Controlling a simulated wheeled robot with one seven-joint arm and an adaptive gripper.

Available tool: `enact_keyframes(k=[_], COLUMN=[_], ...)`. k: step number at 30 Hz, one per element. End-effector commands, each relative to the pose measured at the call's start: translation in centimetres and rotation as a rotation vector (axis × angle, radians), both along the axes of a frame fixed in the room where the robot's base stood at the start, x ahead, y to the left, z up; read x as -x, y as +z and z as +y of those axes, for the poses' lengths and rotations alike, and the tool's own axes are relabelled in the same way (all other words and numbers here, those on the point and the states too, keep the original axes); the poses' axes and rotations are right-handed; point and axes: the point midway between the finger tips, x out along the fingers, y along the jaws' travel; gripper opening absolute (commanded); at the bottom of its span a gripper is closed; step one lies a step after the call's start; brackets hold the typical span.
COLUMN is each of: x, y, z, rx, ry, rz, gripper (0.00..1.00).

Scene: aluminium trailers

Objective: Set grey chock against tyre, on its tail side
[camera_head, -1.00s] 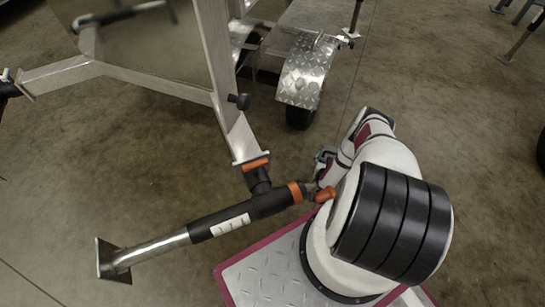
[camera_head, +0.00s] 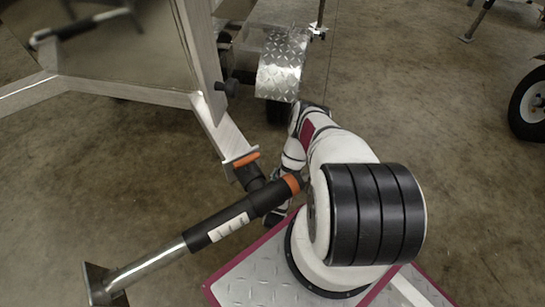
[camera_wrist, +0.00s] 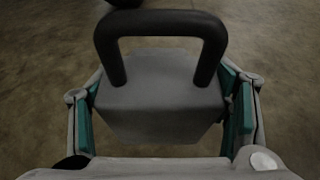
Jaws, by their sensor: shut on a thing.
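The grey chock (camera_wrist: 160,118), a block with a black loop handle (camera_wrist: 160,22), fills the middle of the wrist view. My gripper (camera_wrist: 163,100) is shut on it, with a teal-padded finger at each side. The floor shows blurred beyond the chock. In the head view, a dark tyre (camera_head: 278,112) shows partly under a diamond-plate fender (camera_head: 282,65) of the trailer, beyond my arm. Fender and arm hide much of this tyre. My gripper and the chock cannot be made out clearly in the head view.
A trailer jack (camera_head: 215,228) with a foot plate stands close to my base at the left. The trailer's aluminium frame (camera_head: 130,92) spans the upper left. Another wheel (camera_head: 530,103) stands at the right edge. Concrete floor (camera_head: 425,110) between is clear.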

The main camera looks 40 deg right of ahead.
Motion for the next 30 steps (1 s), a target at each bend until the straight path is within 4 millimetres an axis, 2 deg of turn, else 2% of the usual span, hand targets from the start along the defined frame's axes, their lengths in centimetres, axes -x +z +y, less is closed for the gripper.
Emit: enact_keyframes(k=[5,18,22,30], x=[-2.4,-11.8,-13.4,-14.9], y=[0.4,-1.0,-1.2,-1.3], z=[-0.2,-3.0,-3.4,-3.8], rx=[0.009,0.005,0.004,0.004], ry=[0.003,0.0,0.0,0.0], rz=[-0.008,-0.008,-0.006,-0.006], gripper=[0.2,0.2,0.2,0.2])
